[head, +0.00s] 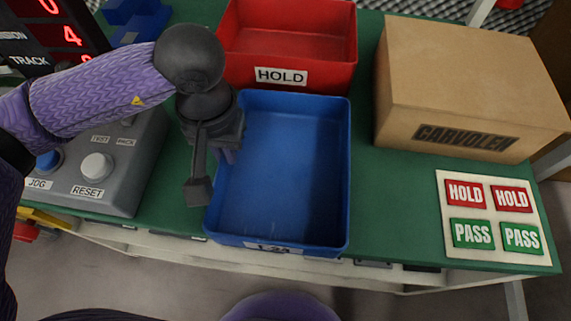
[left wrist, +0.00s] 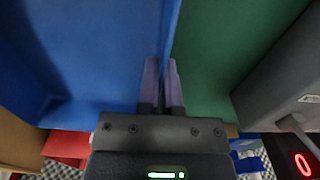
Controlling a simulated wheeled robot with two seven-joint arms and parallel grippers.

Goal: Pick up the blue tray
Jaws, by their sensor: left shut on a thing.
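The blue tray (head: 290,165) is empty and sits on the green worktop, its front reaching the table's front edge. A label on its front wall is too foreshortened to read. My left gripper (head: 226,156) is at the tray's left wall. In the left wrist view, the purple fingers (left wrist: 161,68) are close together on the wall of the blue tray (left wrist: 85,60), one finger on each side. The gripper is shut on that wall. Part of the wall is hidden behind the gripper. My right gripper is not in view.
A red tray (head: 290,45) labelled HOLD stands directly behind the blue one. A cardboard box (head: 465,90) is at the right. A card with HOLD and PASS labels (head: 495,222) lies front right. A grey control box (head: 105,165) stands left. Green worktop is clear right of the tray.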

